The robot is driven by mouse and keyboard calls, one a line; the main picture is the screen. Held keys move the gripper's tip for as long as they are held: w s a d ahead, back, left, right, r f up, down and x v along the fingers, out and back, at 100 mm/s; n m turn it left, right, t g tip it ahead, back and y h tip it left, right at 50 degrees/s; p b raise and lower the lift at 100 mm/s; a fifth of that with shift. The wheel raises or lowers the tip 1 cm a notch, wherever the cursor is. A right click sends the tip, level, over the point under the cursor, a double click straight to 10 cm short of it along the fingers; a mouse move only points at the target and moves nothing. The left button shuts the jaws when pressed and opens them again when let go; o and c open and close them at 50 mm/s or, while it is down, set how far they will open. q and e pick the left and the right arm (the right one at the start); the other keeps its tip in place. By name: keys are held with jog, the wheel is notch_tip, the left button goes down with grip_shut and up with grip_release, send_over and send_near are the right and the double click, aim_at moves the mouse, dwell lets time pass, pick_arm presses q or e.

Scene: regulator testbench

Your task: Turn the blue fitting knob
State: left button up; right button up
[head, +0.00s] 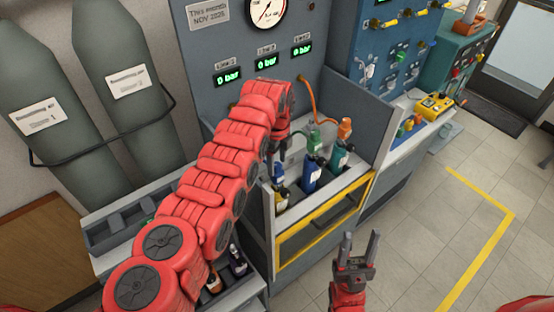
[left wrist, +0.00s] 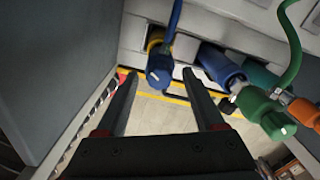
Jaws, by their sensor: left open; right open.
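The blue fitting knob (left wrist: 160,70) tops a yellow bottle and has a blue hose rising from it. In the left wrist view it appears between the fingertips of my left gripper (left wrist: 159,80), which is open; whether the fingers reach its depth I cannot tell. In the head view the blue fitting (head: 279,173) stands at the left end of the bottle bay, just below my left gripper (head: 276,155), whose fingers are mostly hidden by the red arm. My right gripper (head: 355,254) is open and empty, in front of the bench.
A blue bottle (head: 312,175) and a teal bottle (head: 338,158) with green and orange fittings stand to the right. A green fitting (left wrist: 262,112) sits near the right finger. A grey side wall (left wrist: 50,75) stands left. The floor at right is clear.

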pick_arm(q)
grip_shut()
jog(key=shift+f+b, duration=0.1)
jog(key=shift+b, duration=0.25)
dwell(0.3)
jog(key=shift+n, duration=0.3)
